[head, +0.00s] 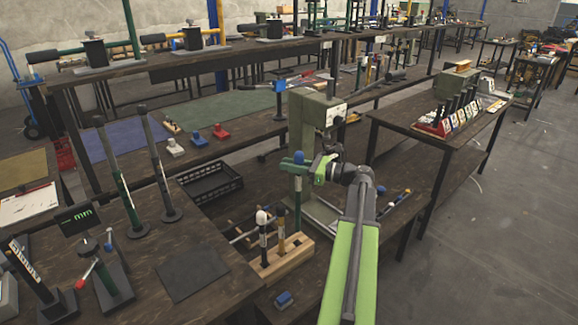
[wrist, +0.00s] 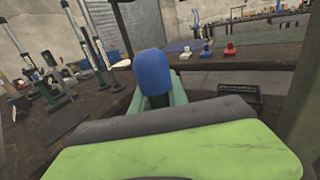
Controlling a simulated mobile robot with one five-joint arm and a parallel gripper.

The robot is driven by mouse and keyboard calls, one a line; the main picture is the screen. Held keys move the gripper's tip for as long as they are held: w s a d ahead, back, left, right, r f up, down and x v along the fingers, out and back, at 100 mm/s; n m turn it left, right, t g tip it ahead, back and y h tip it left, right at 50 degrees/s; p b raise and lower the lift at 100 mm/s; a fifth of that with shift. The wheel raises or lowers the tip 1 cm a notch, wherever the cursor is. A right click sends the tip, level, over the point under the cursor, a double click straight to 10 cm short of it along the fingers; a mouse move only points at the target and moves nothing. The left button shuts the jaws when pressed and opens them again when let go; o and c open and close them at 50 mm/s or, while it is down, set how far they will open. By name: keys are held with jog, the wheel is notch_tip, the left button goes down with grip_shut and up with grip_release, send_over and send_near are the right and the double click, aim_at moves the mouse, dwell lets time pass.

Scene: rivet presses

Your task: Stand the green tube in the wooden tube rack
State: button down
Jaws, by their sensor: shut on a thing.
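My gripper (head: 308,168) is shut on a tube (head: 299,157) with a blue cap, which I take for the green tube. In the head view it looks upright, and the cap sticks up above the jaws. The cap also shows close up in the wrist view (wrist: 153,72), with a dark body below it. The wooden tube rack (head: 290,258) stands on the lower bench, below and slightly left of my gripper. It holds a white-capped dark tube and a brown-topped one.
A grey-green press (head: 312,122) stands just behind my gripper. A black crate (head: 212,186) lies left of it. A small blue block (head: 285,300) lies in front of the rack. Tall posts (head: 160,165) and a dark mat (head: 193,272) are on the left bench.

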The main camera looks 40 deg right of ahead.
jog(key=shift+f, duration=0.1)
notch_tip(320, 180, down, 6)
jog(key=b, duration=0.5)
jog(key=shift+b, duration=0.4)
dwell(1.0)
notch_tip(320, 180, down, 8)
jog(key=b, duration=0.8)
jog(key=shift+b, duration=0.3)
dwell(1.8)
jog(key=c, duration=1.2)
grip_release()
jog(key=shift+f, duration=0.1)
jog(key=shift+s, duration=0.15)
jog(key=v, duration=1.7)
jog(key=shift+d, duration=0.15)
